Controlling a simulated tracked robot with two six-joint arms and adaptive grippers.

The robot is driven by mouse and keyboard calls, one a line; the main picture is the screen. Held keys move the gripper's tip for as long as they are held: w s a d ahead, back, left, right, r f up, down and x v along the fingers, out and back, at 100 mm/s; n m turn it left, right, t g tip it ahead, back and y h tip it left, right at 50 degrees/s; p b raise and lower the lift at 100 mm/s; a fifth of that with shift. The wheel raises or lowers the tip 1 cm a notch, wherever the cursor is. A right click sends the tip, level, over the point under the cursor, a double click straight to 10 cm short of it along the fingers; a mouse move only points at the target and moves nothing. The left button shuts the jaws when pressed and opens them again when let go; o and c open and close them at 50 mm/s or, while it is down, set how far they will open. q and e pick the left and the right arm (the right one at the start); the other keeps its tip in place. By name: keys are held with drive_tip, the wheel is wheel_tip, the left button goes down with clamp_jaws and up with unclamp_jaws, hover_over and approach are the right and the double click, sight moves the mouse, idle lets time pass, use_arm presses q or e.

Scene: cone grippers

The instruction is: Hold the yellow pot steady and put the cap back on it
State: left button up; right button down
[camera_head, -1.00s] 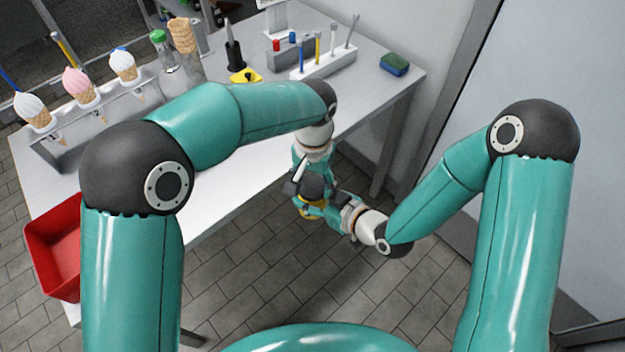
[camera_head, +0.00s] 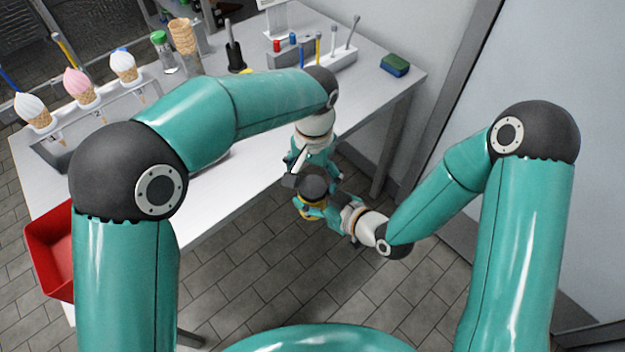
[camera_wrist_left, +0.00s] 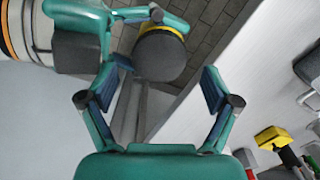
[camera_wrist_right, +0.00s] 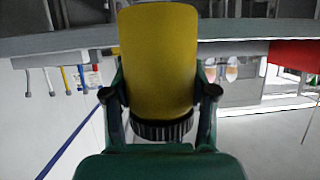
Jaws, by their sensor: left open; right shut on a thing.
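The yellow pot (camera_wrist_right: 158,60) is held between the fingers of my right gripper (camera_wrist_right: 158,92), off the table over the floor. The dark ribbed cap (camera_wrist_right: 160,130) sits at the pot's upper end; that view is upside down. The cap's round dark top (camera_wrist_left: 159,55) also shows in the left wrist view, with a yellow rim (camera_wrist_left: 165,28) beside it. In the head view the cap (camera_head: 314,186) is above a sliver of yellow pot (camera_head: 312,211). My left gripper (camera_wrist_left: 167,78) is open and empty, its fingers apart with the cap just beyond them. Whether the cap is fully seated is unclear.
The white table (camera_head: 255,170) lies left of the grippers, its front edge close to my left gripper. On it are an ice-cream cone rack (camera_head: 100,125), a pen holder (camera_head: 325,68) and a sponge (camera_head: 394,65). A red bin (camera_head: 50,250) is at left.

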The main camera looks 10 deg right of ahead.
use_arm(q)
wheel_tip(320, 180, up, 9)
drive_tip(key=shift+r, duration=0.15)
drive_tip(key=shift+w, duration=0.1)
idle(0.5)
drive_tip(key=s+a+f+n+h, duration=0.1)
drive_tip(key=s+a+f+n, duration=0.2)
drive_tip(key=f, duration=0.8)
drive_tip(key=s+a+f+n+h, duration=0.1)
drive_tip(key=s+a+f+n, duration=0.1)
drive_tip(key=s+a+f, duration=0.6)
drive_tip(key=s+a+f+n+h, duration=0.2)
drive_tip(key=s+a+f, duration=0.3)
drive_tip(key=f, duration=1)
drive_tip(key=shift+s+a+f+n+t, duration=0.4)
drive_tip(key=shift+s+n, duration=0.4)
drive_tip(key=shift+s, duration=0.25)
